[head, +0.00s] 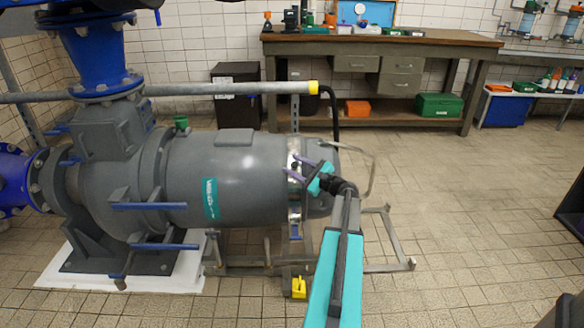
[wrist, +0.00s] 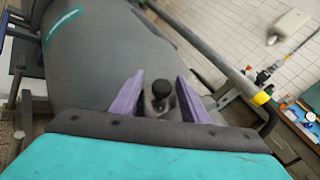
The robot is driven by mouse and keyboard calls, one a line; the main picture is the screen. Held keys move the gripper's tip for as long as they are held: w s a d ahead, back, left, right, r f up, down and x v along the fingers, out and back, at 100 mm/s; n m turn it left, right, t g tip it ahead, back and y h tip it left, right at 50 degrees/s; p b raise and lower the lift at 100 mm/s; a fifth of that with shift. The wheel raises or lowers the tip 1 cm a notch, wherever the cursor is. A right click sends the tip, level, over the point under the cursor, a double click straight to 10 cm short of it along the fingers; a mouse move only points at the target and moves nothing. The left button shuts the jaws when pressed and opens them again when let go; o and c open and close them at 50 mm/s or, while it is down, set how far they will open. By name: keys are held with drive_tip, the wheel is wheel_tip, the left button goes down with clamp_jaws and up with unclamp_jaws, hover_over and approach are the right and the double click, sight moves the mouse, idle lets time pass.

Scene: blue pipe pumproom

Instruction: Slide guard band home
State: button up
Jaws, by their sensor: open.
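The grey pump motor (head: 240,175) lies horizontally, with a teal label on its side. A shiny metal band, which looks like the guard band (head: 294,150), wraps around it near its right end. My gripper (head: 301,168) is at the band's front side, its purple fingers pointing at it. In the wrist view the two fingers of my gripper (wrist: 160,80) stand apart on either side of a black knob (wrist: 161,88). I cannot tell whether either finger touches the knob. My gripper hides part of the band.
A grey rail with a yellow end cap (head: 313,87) runs above the motor. A bent metal bar (head: 372,170) curves around the motor's right end. A low frame and a yellow block (head: 299,288) are below.

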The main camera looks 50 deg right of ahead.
drive_tip(key=s+p, duration=0.2)
drive_tip(key=s, duration=1.1)
drive_tip(key=shift+a, duration=0.4)
